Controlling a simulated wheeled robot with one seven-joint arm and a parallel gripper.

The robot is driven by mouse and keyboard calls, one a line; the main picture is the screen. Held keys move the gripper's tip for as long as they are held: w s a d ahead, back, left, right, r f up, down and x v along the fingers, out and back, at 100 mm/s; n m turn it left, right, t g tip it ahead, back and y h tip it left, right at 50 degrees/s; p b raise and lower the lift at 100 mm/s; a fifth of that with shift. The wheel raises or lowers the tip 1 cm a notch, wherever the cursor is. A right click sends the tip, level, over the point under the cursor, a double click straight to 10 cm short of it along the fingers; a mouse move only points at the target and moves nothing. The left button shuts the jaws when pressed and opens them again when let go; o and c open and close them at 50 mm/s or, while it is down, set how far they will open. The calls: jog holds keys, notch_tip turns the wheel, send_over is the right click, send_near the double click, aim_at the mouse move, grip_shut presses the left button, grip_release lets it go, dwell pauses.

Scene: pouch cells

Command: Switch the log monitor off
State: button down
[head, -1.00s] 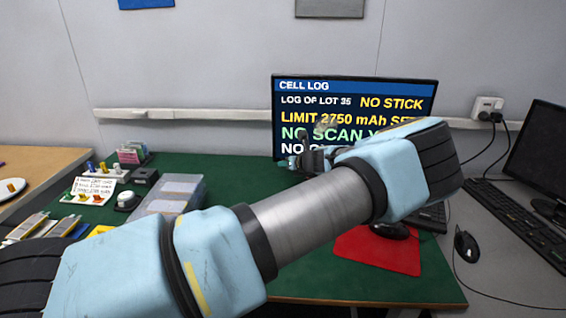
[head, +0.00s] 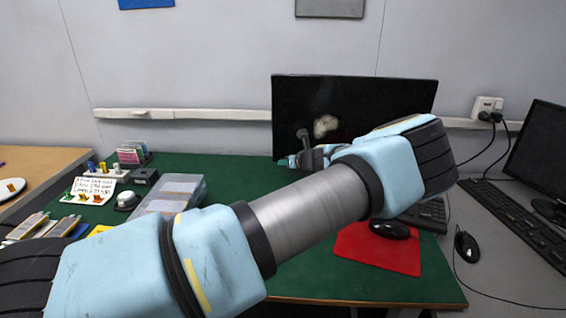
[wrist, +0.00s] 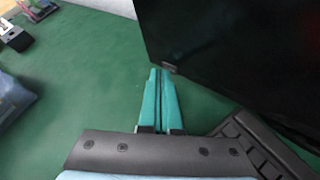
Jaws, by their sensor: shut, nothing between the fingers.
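The log monitor (head: 375,105) stands at the back of the green table, and its screen is black. It also fills the upper right of the wrist view (wrist: 235,55). My gripper (wrist: 160,72) is shut and empty, with its two teal fingers together. In the wrist view the fingertips are close to the monitor's lower left corner; I cannot tell whether they touch it. In the head view my arm hides the monitor's lower part and the fingertips.
A keyboard (head: 430,213) and a black mouse (head: 389,229) on a red mat (head: 375,252) lie in front of the monitor. A clear-lidded box (head: 170,195) stands left of it. A second monitor (head: 545,150) stands at the right. Bare green table lies between box and monitor.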

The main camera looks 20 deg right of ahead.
jog(key=shift+s, duration=0.15)
jog(key=shift+s+a, duration=0.35)
jog(key=shift+s, duration=0.2)
jog(key=shift+p, duration=0.3)
jog(key=shift+s+a+p, duration=0.2)
jog(key=shift+s+a, duration=0.15)
jog(key=shift+s, duration=0.35)
jog(key=shift+s+a+p, duration=0.25)
jog(key=shift+s+a, duration=0.15)
jog(key=shift+s, duration=0.25)
jog(key=shift+s+a+p, duration=0.2)
jog(key=shift+s+a, duration=0.15)
jog(key=shift+s, duration=0.35)
jog(key=shift+s+a, duration=0.1)
